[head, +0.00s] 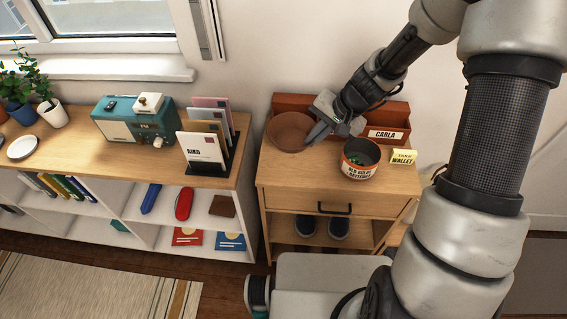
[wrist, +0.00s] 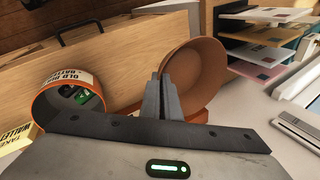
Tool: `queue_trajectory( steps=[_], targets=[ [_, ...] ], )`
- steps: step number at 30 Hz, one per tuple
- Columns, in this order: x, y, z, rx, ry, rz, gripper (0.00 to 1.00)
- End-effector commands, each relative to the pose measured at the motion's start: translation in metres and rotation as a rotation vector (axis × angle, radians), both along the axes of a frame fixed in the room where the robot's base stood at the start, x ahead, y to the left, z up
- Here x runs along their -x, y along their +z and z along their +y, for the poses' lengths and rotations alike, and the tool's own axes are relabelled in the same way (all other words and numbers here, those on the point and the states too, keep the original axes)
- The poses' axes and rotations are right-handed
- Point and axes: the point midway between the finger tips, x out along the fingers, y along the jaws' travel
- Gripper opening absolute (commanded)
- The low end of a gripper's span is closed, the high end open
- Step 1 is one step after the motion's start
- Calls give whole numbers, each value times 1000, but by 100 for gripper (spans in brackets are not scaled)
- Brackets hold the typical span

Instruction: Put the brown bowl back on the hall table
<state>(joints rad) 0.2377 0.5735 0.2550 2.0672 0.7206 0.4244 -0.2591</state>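The brown bowl (head: 290,130) is at the left end of the hall table (head: 290,180), in front of the reddish-brown box at its back. It looks about upright in the head view. I cannot tell whether its base touches the tabletop. My gripper (head: 318,135) reaches in from the right to the bowl's right rim. In the wrist view my gripper's fingers (wrist: 165,90) are close together at the rim of the bowl (wrist: 200,65), with the bowl wall apparently between them. The fingers partly hide the rim there. The bowl is empty.
A battery tin (head: 360,160) stands right of the bowl, and a yellow note (head: 403,157) lies further right. The reddish-brown box (head: 385,134) labelled Carla runs along the back. A shelf with a letter rack (head: 205,150) and radio stands at left. The table's front left is clear.

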Motion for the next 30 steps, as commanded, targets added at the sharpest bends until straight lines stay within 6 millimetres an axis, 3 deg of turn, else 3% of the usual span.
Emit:
queue_trajectory(
  steps=[7, 20, 30],
  targets=[
    [1, -42, 0, -2, -8, 6, 0],
    [1, -94, 1, -2, -7, 4, 0],
    [0, -100, 1, 0, -4, 0, 0]
  ],
)
